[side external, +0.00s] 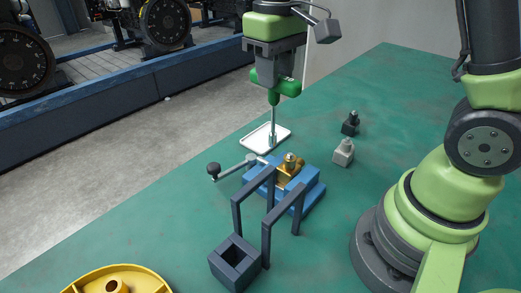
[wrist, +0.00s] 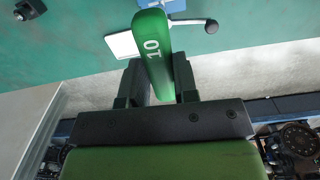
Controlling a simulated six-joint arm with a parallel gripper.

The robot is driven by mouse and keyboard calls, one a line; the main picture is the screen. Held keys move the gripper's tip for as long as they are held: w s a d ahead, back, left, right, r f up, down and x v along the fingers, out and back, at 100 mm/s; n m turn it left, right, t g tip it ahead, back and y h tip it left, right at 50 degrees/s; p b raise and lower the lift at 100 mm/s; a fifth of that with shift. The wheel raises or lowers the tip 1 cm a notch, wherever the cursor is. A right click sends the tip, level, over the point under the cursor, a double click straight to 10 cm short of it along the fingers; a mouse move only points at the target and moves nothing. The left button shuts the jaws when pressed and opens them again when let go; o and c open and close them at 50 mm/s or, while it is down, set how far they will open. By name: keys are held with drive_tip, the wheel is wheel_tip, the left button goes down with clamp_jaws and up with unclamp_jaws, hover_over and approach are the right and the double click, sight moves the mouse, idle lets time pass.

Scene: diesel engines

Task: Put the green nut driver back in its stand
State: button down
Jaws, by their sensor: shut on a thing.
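The green nut driver (side external: 273,122) hangs upright from my gripper (side external: 275,84), its steel shaft pointing down. Its tip is over or near the white tray (side external: 254,140); I cannot tell whether it touches. In the wrist view my gripper (wrist: 160,88) is shut on the green handle (wrist: 153,50), which is marked 10. The dark stand (side external: 236,262), with a square open-topped box and angled bars, is at the front of the bench, well below and left of the driver in the side view. The box looks empty.
A blue fixture (side external: 312,188) with a brass part (side external: 288,172) and a clamp lever (side external: 232,167) lies between driver and stand. A grey block (side external: 343,152) and a black block (side external: 350,123) are to the right. A yellow wheel (side external: 118,280) is at front left.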

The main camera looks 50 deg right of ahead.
drive_tip(key=shift+w+f, duration=0.25)
drive_tip(key=shift+f, duration=0.45)
drive_tip(key=shift+w+r+n, duration=0.15)
drive_tip(key=shift+r+n, duration=0.05)
drive_tip(key=shift+n, duration=0.1)
wheel_tip(320, 180, up, 14)
drive_tip(key=s+a, duration=1)
drive_tip(key=a, duration=0.2)
wheel_tip(320, 180, down, 20)
drive_tip(key=shift+f, duration=0.9)
idle(0.7)
